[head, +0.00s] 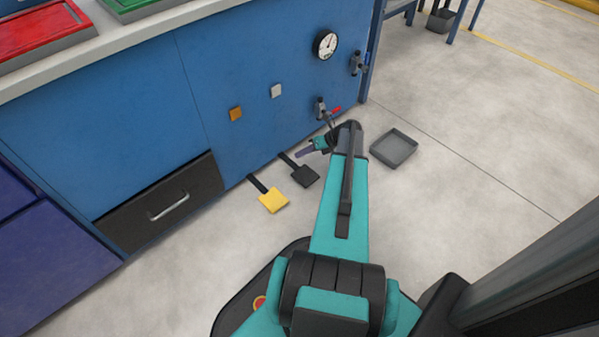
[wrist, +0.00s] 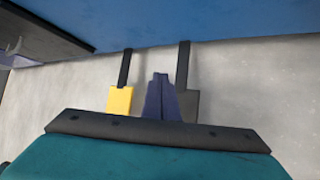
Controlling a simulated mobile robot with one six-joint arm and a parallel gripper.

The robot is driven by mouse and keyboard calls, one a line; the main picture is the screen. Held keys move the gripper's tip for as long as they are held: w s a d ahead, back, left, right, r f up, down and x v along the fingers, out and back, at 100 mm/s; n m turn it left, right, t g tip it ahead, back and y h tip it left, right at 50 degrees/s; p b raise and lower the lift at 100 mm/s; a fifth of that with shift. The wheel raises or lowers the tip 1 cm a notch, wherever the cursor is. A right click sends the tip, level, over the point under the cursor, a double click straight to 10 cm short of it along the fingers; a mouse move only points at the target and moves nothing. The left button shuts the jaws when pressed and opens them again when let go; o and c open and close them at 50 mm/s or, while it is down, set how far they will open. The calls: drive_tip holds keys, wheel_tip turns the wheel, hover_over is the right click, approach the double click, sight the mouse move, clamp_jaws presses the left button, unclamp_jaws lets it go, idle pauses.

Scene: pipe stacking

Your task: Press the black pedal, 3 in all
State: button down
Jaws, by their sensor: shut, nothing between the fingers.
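The black pedal (head: 306,177) sticks out from the base of the blue cabinet, low over the floor, on a dark arm. In the wrist view the black pedal (wrist: 190,106) shows just right of my fingers, which hide its left part. My gripper (head: 303,154) is shut and empty, with purple fingers pointing left, and appears just beyond the black pedal in the head view. In the wrist view my gripper (wrist: 161,78) lies between the two pedals. I cannot tell its height over the pedal or whether they touch.
A yellow pedal (head: 274,200) sits left of the black one. A grey tray (head: 394,149) lies on the floor to the right. The blue cabinet (head: 150,110) has a black drawer (head: 165,204), a gauge (head: 325,44) and valves. The floor in front of the pedals is clear.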

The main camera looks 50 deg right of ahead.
drive_tip(key=b, duration=0.5)
hover_over(302, 170)
drive_tip(key=shift+f, duration=2.1)
drive_tip(key=shift+f+p, duration=0.6)
drive_tip(key=shift+f, duration=0.55)
drive_tip(key=shift+f+p, duration=0.3)
drive_tip(key=shift+p, duration=0.25)
